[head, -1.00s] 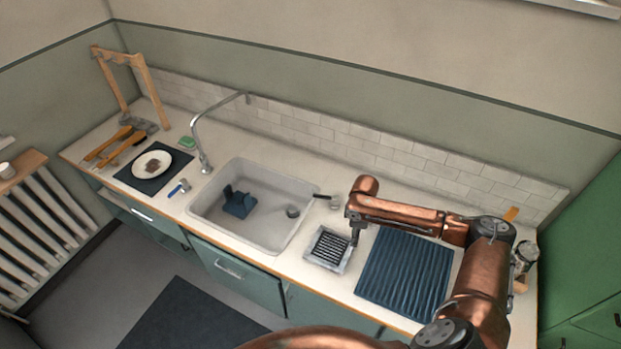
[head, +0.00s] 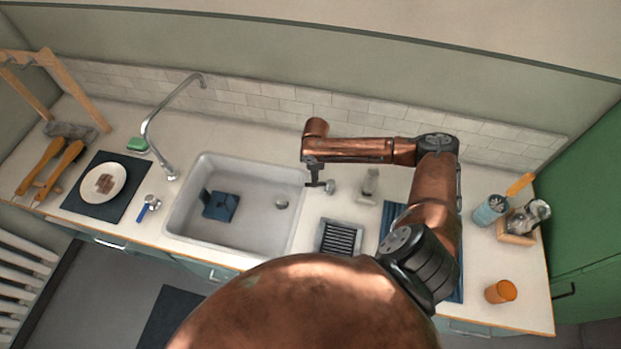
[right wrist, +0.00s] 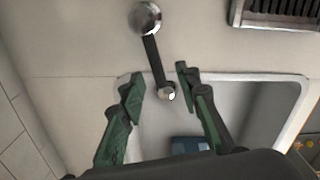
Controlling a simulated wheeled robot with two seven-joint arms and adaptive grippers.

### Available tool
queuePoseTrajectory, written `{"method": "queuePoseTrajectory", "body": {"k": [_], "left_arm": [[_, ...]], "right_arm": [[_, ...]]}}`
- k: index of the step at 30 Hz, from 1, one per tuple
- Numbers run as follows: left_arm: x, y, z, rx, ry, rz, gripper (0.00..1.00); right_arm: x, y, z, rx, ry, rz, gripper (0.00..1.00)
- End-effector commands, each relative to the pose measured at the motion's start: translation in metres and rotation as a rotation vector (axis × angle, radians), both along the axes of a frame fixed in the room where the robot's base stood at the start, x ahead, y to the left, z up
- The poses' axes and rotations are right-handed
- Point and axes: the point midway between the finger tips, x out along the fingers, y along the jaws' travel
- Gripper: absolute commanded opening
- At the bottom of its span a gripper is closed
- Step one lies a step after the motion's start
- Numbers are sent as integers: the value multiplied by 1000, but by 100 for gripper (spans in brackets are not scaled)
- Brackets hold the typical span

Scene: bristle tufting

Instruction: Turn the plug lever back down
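In the right wrist view the lever (right wrist: 153,60) is a black bar running from a round chrome pivot (right wrist: 145,17) to a small chrome knob (right wrist: 166,94) near the sink rim. My right gripper (right wrist: 158,77) is open, its green-and-black fingers on either side of the bar's knob end, with gaps showing on both sides. In the head view my right gripper (head: 315,178) points down over the lever and partly hides it. My left gripper is out of view.
The sink (head: 190,230) holds a blue object (head: 220,205) and a round drain (head: 281,202). A soap bottle (head: 369,183) stands right of the lever. A black-slatted grate (head: 340,238) lies in front. An orange cup (head: 501,291) is at the right.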

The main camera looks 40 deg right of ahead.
Motion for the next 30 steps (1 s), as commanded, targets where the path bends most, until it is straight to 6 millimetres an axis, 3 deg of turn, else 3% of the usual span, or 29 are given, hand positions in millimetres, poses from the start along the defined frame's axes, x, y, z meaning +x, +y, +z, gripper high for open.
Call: {"method": "queuePoseTrajectory", "body": {"k": [4, 9, 19, 23, 30], "left_arm": [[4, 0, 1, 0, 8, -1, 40], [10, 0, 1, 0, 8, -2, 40], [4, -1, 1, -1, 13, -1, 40], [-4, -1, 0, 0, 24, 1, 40], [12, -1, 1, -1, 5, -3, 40]], "right_arm": [[8, 1, -27, 1, 9, -1, 30], [12, 0, -44, 0, 11, -3, 30], [10, -1, -47, 0, 11, -3, 30], [10, -1, -47, 0, 11, -3, 22], [10, -1, -47, -1, 11, -4, 5]]}}
